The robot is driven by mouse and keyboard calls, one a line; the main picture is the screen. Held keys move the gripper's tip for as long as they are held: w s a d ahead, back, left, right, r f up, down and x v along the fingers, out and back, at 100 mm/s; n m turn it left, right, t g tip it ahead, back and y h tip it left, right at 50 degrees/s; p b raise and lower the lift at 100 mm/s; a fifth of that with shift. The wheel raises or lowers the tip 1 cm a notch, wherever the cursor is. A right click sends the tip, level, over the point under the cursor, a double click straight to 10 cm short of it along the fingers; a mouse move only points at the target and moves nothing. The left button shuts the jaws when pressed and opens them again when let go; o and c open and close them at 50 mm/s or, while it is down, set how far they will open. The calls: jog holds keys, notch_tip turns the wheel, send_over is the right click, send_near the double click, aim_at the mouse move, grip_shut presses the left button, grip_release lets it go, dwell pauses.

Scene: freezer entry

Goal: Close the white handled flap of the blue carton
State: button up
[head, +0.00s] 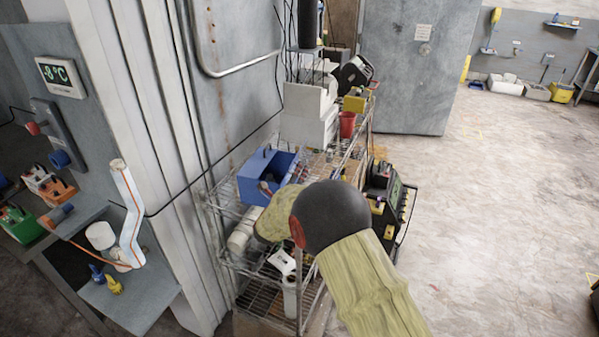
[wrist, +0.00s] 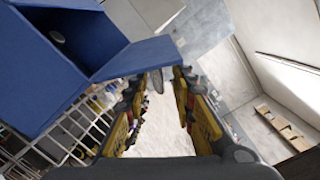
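The blue carton (head: 262,176) sits on the upper shelf of the wire rack in the head view, its top partly open. In the wrist view the carton (wrist: 75,45) fills the upper left, with a grey oval spot on it. A blue flap (wrist: 140,57) sticks out from its side toward the fingertips. My gripper (wrist: 160,82) is open, its fingers just below the flap's edge; I cannot tell if they touch. A grey upright piece shows by the right finger; I cannot tell if it is the handle. No white flap shows clearly. In the head view my arm hides the gripper.
The wire rack (head: 222,197) stands against the wall and holds white boxes (head: 308,118) and a red cup (head: 347,124). A dark machine (head: 392,195) stands right of it.

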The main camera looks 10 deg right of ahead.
jog(key=shift+x, duration=0.8)
jog(key=c, duration=0.3)
grip_shut()
